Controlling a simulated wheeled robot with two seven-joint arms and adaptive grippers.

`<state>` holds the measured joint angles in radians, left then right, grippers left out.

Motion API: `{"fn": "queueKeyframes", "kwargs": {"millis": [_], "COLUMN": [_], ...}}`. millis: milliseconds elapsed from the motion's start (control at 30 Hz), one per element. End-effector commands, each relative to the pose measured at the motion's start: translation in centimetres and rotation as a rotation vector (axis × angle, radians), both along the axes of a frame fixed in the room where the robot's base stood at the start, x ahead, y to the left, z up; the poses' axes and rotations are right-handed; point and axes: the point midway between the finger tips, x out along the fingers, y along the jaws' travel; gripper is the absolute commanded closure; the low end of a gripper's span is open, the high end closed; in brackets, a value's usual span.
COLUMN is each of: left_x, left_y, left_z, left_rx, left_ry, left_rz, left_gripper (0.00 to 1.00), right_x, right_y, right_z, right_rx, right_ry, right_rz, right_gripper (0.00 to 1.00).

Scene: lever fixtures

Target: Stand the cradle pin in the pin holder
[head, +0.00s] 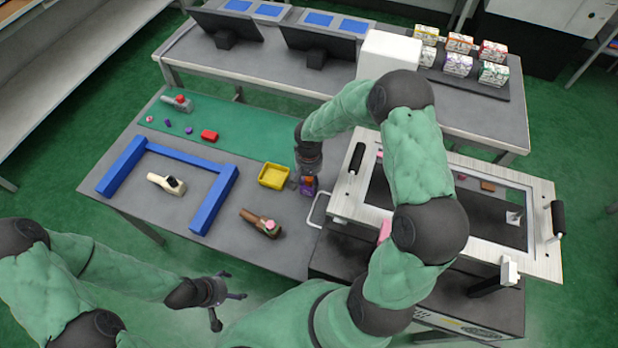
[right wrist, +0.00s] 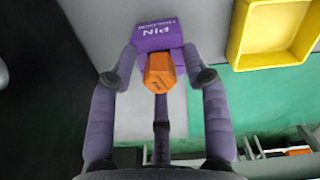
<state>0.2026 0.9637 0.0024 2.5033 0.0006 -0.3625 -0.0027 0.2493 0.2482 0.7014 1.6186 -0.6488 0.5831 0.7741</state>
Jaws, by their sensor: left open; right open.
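The purple pin holder (right wrist: 157,36), lettered PIN, is at the top middle of the right wrist view. It also shows in the head view (head: 309,190), beside the yellow tray. The orange hexagonal head of the cradle pin (right wrist: 159,72) is at the holder's near edge. A dark narrow piece runs below the head; I cannot tell whether the pin is seated. My right gripper (right wrist: 161,60) is open, its fingers on either side of the orange head with gaps. My left gripper (head: 230,298) is open and empty, off the table's front edge.
A yellow tray (head: 274,176) stands just left of the pin holder. A blue frame (head: 190,153) surrounds a beige tool (head: 166,184). A brown tool (head: 260,222) lies nearer. A white-framed fixture (head: 345,205) stands to the right. Grey table is bare between the tools.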

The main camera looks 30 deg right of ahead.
Motion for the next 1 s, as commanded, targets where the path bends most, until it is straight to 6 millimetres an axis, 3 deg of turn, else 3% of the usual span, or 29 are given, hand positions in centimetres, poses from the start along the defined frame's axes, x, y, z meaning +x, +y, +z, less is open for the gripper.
{"fn": "queueKeyframes", "kwargs": {"millis": [167, 700, 1000], "left_x": [0.0, 0.0, 0.0], "left_y": [0.0, 0.0, 0.0], "left_z": [0.5, 4.1, 4.6], "left_rx": [0.0, 0.0, 0.0], "left_ry": [0.0, 0.0, 0.0], "left_rz": [0.0, 0.0, 0.0], "left_gripper": [0.22, 0.22, 0.22], "right_x": [0.0, 0.1, 0.0], "right_y": [0.0, 0.0, 0.0], "right_z": [0.7, 10.5, 12.3], "right_rx": [0.0, 0.0, 0.0], "right_ry": [-0.001, -0.002, 0.0], "right_rz": [0.0, -0.001, 0.0], "right_gripper": [0.52, 0.52, 0.52]}}
